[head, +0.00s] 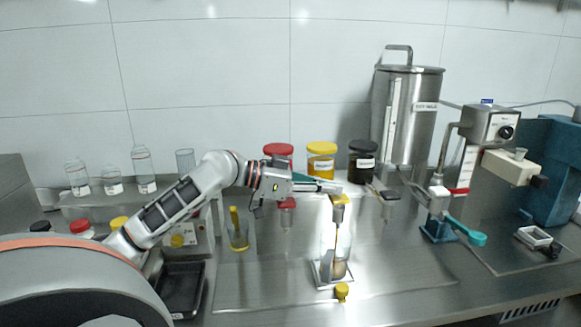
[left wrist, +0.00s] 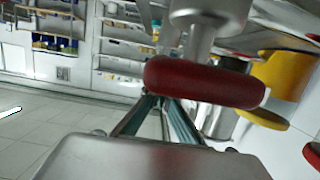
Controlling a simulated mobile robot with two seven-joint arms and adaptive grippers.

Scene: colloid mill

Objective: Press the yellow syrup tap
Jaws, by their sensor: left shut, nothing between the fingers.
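A yellow-lidded jar (head: 321,162) stands on the steel shelf between a red-lidded jar (head: 278,152) and a black-lidded jar (head: 362,162). The yellow tap (head: 339,199) hangs below the yellow-lidded jar. My left gripper (head: 336,187) is shut and empty, with its teal fingers reaching right, just above the yellow tap. I cannot tell whether they touch it. In the left wrist view the shut fingers (left wrist: 153,104) point away from the camera beneath a red rounded part (left wrist: 205,82), with a yellow part (left wrist: 282,75) at the right. My right gripper is not in view.
A clear glass vessel (head: 335,245) with a brown bottom stands below the yellow tap. A red tap (head: 287,204) is close under my left gripper. A steel container (head: 410,115) and a lever machine (head: 485,125) stand at the right.

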